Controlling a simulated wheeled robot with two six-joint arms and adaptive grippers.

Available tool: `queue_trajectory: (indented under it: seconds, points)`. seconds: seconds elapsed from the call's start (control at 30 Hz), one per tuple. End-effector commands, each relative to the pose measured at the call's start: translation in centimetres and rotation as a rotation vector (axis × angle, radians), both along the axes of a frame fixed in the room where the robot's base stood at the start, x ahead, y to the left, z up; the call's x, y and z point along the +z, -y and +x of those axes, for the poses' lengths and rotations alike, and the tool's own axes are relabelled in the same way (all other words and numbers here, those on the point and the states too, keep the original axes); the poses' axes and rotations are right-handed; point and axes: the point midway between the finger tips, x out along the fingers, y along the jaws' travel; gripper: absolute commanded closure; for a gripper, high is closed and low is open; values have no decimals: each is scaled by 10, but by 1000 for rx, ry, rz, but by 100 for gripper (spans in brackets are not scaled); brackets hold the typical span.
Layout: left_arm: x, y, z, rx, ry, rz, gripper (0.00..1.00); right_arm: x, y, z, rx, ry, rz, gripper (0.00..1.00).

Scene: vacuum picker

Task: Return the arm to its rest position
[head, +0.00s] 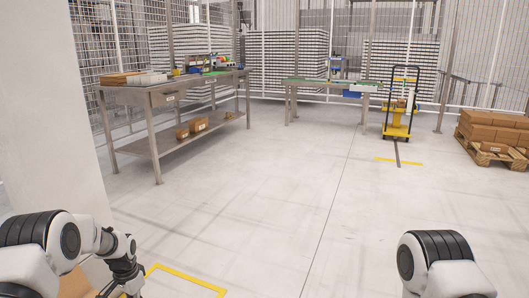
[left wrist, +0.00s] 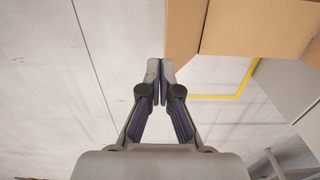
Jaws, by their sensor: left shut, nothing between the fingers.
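My left arm (head: 90,240) comes in at the lower left of the head view, bent downward. My left gripper (left wrist: 160,68) shows in the left wrist view with its two fingertips together and nothing between them. Pale floor lies beneath it, and its tips are beside the edge of a cardboard box (left wrist: 250,28) in that picture. In the head view the gripper is at the bottom edge, partly cut off. Of my right arm (head: 440,260) only a white and black joint shows at the lower right; its gripper is out of view.
A white pillar (head: 40,120) stands close on the left. A steel workbench (head: 165,95) stands behind it, a low conveyor table (head: 330,83) farther back. A yellow trolley (head: 397,130) and a pallet of boxes (head: 495,135) are at right. Yellow tape (head: 190,280) marks the floor; the middle is clear.

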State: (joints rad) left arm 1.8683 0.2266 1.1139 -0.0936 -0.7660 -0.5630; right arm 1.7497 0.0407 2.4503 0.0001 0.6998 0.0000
Motion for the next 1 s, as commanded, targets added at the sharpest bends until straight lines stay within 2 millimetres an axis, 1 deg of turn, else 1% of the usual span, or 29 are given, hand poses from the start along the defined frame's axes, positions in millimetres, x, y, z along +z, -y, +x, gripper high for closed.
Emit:
queue_trajectory:
  seconds: [0.03,0.17,0.27,0.37,0.43,0.47,0.5,0.57,0.6,0.67,0.7,0.8,0.83,0.9,1.0]
  points:
    - [-16,4,-10,-6,-26,-3,100,-8,0,1,1,1,0,60]
    - [-44,18,-37,-24,-95,-11,100,-16,0,1,1,2,0,60]
    - [-69,29,-62,-38,-148,-18,100,-24,0,1,1,1,0,60]
    - [-98,43,-93,-48,-196,-26,100,-33,0,1,1,1,0,60]
    - [-122,54,-121,-48,-230,-30,100,-41,0,1,1,1,0,60]
    - [-133,59,-136,-47,-245,-31,100,-44,0,1,1,1,0,60]
    - [-148,66,-157,-41,-264,-32,100,-50,0,1,1,1,0,60]
    - [-172,78,-195,-26,-291,-33,100,-59,0,1,1,1,0,60]
    - [-187,86,-225,-11,-305,-31,100,-65,0,1,1,1,0,60]
    - [-203,96,-269,25,-317,-25,100,-73,0,1,1,1,0,60]
    - [-209,102,-298,52,-320,-21,100,-77,0,1,1,1,0,60]
    - [-212,112,-357,131,-301,-4,100,-84,0,1,1,1,0,60]
    - [-209,114,-372,156,-290,0,100,-84,-1,1,1,1,0,60]
    - [-199,116,-398,217,-253,10,100,-84,0,1,1,1,0,60]
    - [-183,117,-416,310,-176,16,100,-82,0,1,1,1,0,60]
